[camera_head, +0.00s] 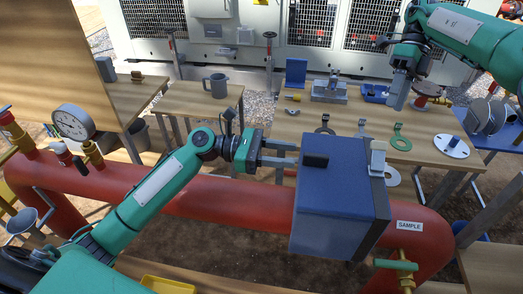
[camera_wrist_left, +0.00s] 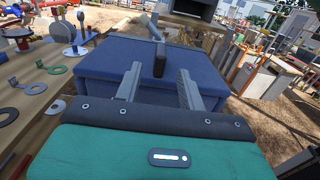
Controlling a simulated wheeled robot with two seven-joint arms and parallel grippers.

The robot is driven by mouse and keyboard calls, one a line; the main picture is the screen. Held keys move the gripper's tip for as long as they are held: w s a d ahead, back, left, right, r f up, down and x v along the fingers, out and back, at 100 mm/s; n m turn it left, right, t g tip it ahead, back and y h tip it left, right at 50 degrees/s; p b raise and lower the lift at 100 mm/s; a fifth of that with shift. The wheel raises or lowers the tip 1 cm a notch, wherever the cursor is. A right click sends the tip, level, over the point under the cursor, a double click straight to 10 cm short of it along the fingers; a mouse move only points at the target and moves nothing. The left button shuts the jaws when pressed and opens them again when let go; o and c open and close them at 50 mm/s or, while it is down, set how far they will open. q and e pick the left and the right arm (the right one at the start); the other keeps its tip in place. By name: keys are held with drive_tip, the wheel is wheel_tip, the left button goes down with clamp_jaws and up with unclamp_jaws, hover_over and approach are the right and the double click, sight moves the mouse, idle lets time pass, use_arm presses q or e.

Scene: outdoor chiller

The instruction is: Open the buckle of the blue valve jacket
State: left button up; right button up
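The blue valve jacket (camera_head: 335,205) is a box around the red pipe, right of centre in the head view; its top also fills the middle of the left wrist view (camera_wrist_left: 105,70). A black block (camera_head: 316,160) stands on its top, and a grey buckle-like part (camera_head: 378,158) sits at its right edge. My left gripper (camera_head: 297,155) is open, its fingers level above the jacket's left edge, pointing at the black block. In the left wrist view the block (camera_wrist_left: 160,60) is ahead between the fingertips, apparently ungripped. My right gripper (camera_head: 398,90) hangs over the table; its finger gap is unclear.
The red pipe (camera_head: 240,205) runs across the front, with a gauge (camera_head: 73,122) at the left and a SAMPLE label (camera_head: 409,226) at the right. Behind, a wooden table (camera_head: 345,115) holds gaskets, a vise-like block and a flange (camera_head: 451,146). A mug (camera_head: 217,85) stands further left.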

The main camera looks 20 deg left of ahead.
sight(378, 155)
use_arm(q)
drive_tip(key=d, duration=0.3)
drive_tip(key=w+d, duration=0.1)
drive_tip(key=d, duration=0.1)
drive_tip(key=shift+w+d, duration=0.1)
drive_tip(key=shift+d, duration=0.3)
clamp_jaws()
use_arm(e)
drive_tip(key=shift+o, duration=1)
drive_tip(key=s+f+n+t, duration=0.1)
drive_tip(key=s+f+n, duration=0.1)
drive_tip(key=s+a+f+n+t+h, duration=0.1)
drive_tip(key=s+f+n, duration=0.1)
drive_tip(key=f+n, duration=0.1)
drive_tip(key=s+f+n, duration=0.2)
drive_tip(key=f+n, duration=0.1)
drive_tip(key=shift+s+a+t+h, duration=0.1)
drive_tip(key=shift+a+t+h, duration=0.05)
drive_tip(key=shift+t+h, duration=0.25)
